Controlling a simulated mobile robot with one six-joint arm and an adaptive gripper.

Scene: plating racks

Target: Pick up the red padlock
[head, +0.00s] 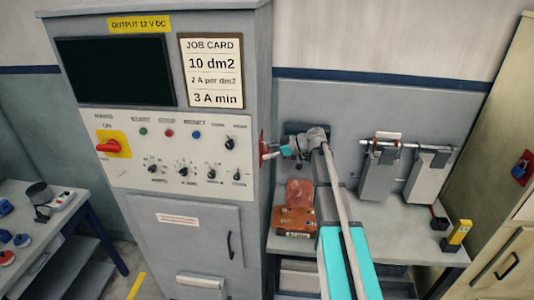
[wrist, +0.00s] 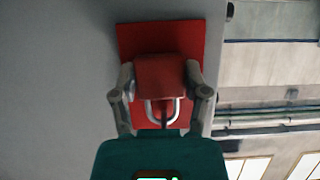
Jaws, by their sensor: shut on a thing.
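The red padlock (wrist: 161,76) is in the middle of the wrist view, its pale shackle (wrist: 177,110) toward the bottom of that picture. It is in front of a red plate (wrist: 135,40) on a grey wall. My gripper (wrist: 160,82) is shut on the padlock's body, one finger on each side. In the head view my gripper (head: 283,151) is at the right side of the grey control cabinet, with the red plate (head: 262,145) edge-on there. The padlock is small there. Whether it touches the plate is unclear.
The control cabinet (head: 255,60) stands directly left of my gripper. A bench (head: 350,225) with orange-brown blocks (head: 295,220), grey panels on a rail (head: 375,178) and a yellow block (head: 456,235) is at right. Another padlock (head: 521,168) hangs on the far-right cabinet.

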